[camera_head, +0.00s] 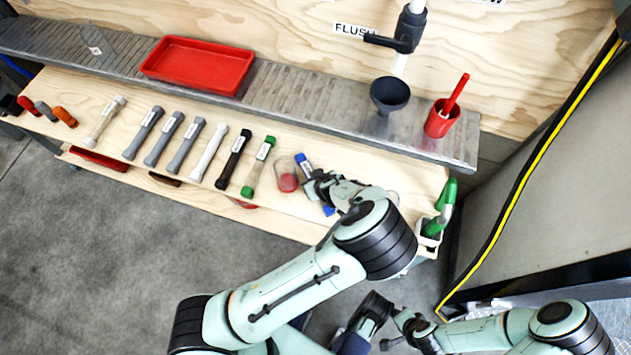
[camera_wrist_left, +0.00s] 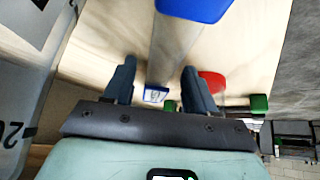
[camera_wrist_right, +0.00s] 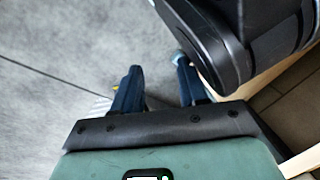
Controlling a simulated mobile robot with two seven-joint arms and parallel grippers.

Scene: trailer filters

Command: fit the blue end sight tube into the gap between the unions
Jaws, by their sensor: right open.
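The blue end sight tube (camera_head: 303,161) lies on the wooden bench top, with a blue end (camera_head: 329,211) showing on either side of my left gripper (camera_head: 318,186). In the left wrist view, its clear body (camera_wrist_left: 174,50) runs between the spread fingers of the left gripper (camera_wrist_left: 159,80), with space on both sides. One blue end (camera_wrist_left: 195,8) is large at the top edge. My right gripper (camera_wrist_right: 157,75) is open and empty over the floor, low and away from the bench. I cannot make out the unions or the gap between them.
A green-ended tube (camera_head: 259,166) and several others lie farther left. A metal shelf (camera_head: 290,103) behind holds a red tray (camera_head: 198,86), dark funnel (camera_head: 390,92) and red cup (camera_head: 440,122).

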